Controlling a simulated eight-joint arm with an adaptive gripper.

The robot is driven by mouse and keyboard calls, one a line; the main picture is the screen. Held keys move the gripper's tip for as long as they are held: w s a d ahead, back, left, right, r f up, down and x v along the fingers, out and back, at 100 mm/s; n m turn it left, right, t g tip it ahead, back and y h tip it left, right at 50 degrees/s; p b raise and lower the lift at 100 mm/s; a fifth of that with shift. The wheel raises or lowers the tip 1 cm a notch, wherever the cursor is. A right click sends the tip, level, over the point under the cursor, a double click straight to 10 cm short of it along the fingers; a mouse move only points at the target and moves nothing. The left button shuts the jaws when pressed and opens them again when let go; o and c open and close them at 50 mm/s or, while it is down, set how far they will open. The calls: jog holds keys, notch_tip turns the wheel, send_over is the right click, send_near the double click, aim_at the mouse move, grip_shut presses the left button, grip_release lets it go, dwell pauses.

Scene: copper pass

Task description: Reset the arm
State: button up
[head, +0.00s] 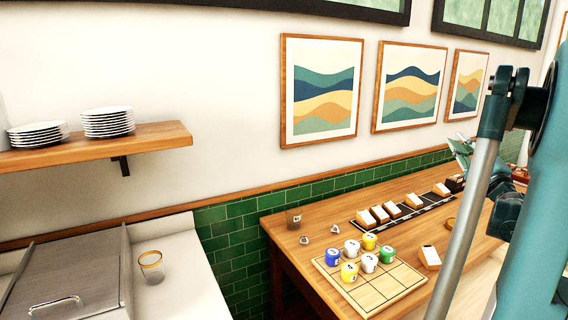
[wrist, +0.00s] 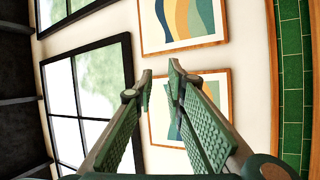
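My gripper (wrist: 160,88) shows in the wrist view with its two green-padded fingers apart and nothing between them. Framed pictures on the wall show behind the fingers. In the head view my gripper (head: 460,152) is at the right, raised above the far part of the wooden table (head: 300,255) and partly hidden by my own arm.
A pale wooden board (head: 395,299) holds several blue, yellow, white and green cups. A dark rack (head: 424,208) with wood-and-white blocks lies behind it.

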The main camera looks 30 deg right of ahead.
jog(key=w+a+r+m+g+h, duration=0.15)
jog(key=w+a+m, duration=0.4)
jog(key=a, duration=0.65)
jog(key=w+a+r+m+g+h, duration=0.1)
jog(key=w+a+m+g, duration=0.25)
jog(key=w+a, duration=0.65)
jog(key=s+a+f+m+g+y, duration=0.15)
jog(key=a+f, duration=0.25)
jog(key=a, duration=0.5)
jog(key=s+a+f+y+p, duration=0.15)
jog(key=a+f, duration=0.25)
jog(key=a, duration=0.5)
jog(key=s+a+f+m+g+y+b, duration=0.15)
jog(key=a+f, duration=0.25)
jog(key=a, duration=0.5)
jog(key=s+a+f+g+y, duration=0.1)
jog(key=s+a+f+y, duration=0.1)
jog(key=s+a+f, duration=0.4)
jog(key=s+a+f+n+g+y+p, duration=0.1)
jog(key=s+a+f, duration=0.5)
jog(key=a, duration=0.7)
jog(key=s+a+f+n+g+y, duration=0.1)
jog(key=s+a+f+y, duration=0.3)
jog(key=a, duration=0.6)
jog(key=s+f+g, duration=0.1)
jog(key=s+f, duration=0.1)
jog(key=s, duration=0.1)
jog(key=shift+s+a+f+g+y+p, duration=0.25)
jog(key=shift+f+g+y+p, duration=0.05)
jog(key=shift+f+g, duration=0.1)
